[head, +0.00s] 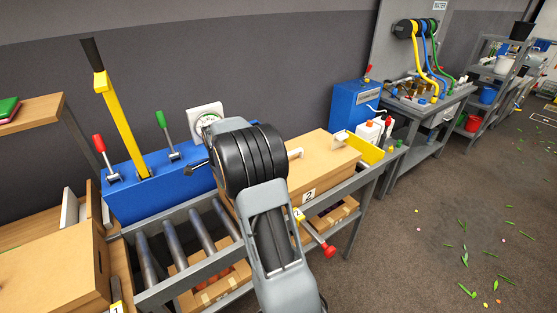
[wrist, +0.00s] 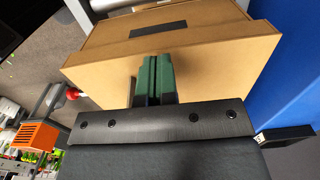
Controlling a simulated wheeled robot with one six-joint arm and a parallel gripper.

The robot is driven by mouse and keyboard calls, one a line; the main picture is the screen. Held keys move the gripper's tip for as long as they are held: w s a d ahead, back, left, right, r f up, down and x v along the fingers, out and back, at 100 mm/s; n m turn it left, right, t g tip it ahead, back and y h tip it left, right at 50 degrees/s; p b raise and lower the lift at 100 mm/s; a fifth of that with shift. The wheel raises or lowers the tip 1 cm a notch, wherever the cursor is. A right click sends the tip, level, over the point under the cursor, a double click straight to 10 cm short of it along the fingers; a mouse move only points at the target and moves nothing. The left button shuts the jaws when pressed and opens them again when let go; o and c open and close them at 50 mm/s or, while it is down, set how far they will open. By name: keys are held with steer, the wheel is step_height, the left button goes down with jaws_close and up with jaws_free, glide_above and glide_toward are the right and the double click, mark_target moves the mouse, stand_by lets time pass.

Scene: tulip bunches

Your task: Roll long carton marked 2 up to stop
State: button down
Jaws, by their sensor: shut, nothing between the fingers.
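The long tan carton marked 2 (head: 328,150) lies on the roller conveyor (head: 168,295), right of middle in the head view. Its number label (head: 308,196) is on the near side, and my arm covers its left part. In the wrist view the carton (wrist: 215,62) fills the upper middle, with a plain end face towards me. My gripper (wrist: 154,62) has its green fingers together and empty, in front of that face; I cannot tell whether they touch it. My wrist hides the fingers in the head view.
Bare rollers (head: 172,240) show left of my arm. A blue unit (head: 150,190) with a yellow lever (head: 120,125) stands behind. A red knob (head: 328,250) sticks out in front. White bottles (head: 368,133) stand beyond the carton.

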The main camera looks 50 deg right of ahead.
steer(key=s+d+p, duration=0.1)
steer(key=d, duration=0.5)
steer(key=s+d+p, duration=0.1)
steer(key=d, duration=0.6)
steer(key=s+d+p, duration=0.2)
steer(key=d, duration=0.5)
steer(key=shift+s, duration=0.1)
steer(key=shift+w+a+b, duration=0.25)
steer(key=shift+a+b, duration=0.05)
steer(key=shift+a, duration=0.75)
steer(key=shift+d+r+p, duration=0.1)
steer(key=shift+r+p, duration=0.3)
steer(key=shift+r, duration=0.15)
step_height(320, 180, up, 5)
steer(key=p, duration=0.3)
step_height(320, 180, up, 2)
